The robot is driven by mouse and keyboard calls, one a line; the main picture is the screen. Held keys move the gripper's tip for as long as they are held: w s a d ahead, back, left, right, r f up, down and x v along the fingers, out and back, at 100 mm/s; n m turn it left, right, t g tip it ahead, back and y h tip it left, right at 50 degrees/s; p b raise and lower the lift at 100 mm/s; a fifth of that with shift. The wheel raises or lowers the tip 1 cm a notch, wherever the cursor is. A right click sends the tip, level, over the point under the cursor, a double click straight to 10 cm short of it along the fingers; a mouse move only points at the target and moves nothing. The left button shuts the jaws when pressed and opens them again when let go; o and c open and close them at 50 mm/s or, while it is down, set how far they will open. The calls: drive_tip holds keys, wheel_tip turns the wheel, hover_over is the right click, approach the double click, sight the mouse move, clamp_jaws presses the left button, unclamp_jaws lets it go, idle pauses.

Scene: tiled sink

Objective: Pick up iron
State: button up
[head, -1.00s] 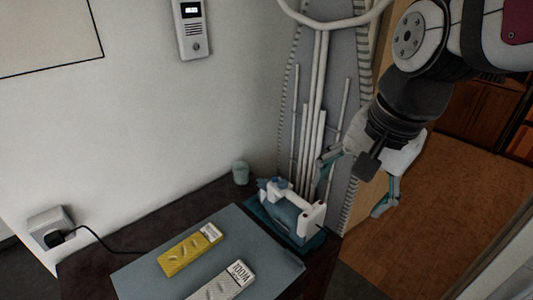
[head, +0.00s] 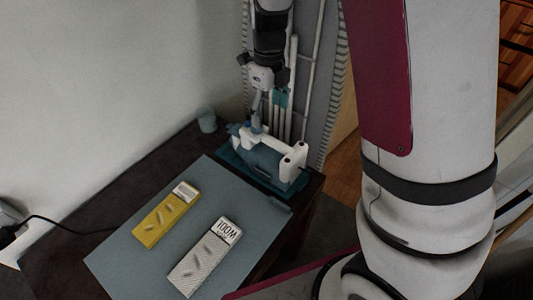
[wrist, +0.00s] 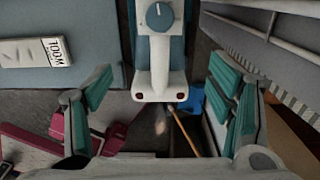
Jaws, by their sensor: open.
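The iron (head: 268,160) is blue-grey with a white handle and stands on a dark teal base (head: 235,165) at the table's far right corner. My gripper (head: 269,108) is just above and behind it in the head view, fingers pointing down. In the wrist view my gripper (wrist: 163,85) is open, with teal pads left and right of the picture. The white end of the iron (wrist: 160,82) lies between the fingers in that view, with a gap on each side. I see no contact; the depth between pads and handle is hard to tell.
An ironing board (head: 328,85) stands close behind the iron. A small cup (head: 207,121) is near the wall. A grey mat (head: 135,255) carries a yellow box (head: 165,217) and a white wool box (head: 205,258). A cord (head: 60,222) runs at left.

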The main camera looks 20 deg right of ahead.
sight(268, 137)
wheel_tip(268, 137, down, 12)
drive_tip(key=shift+r+b, duration=0.2)
drive_tip(key=shift+b, duration=0.35)
drive_tip(key=shift+s, duration=0.1)
drive_tip(key=c, duration=1.7)
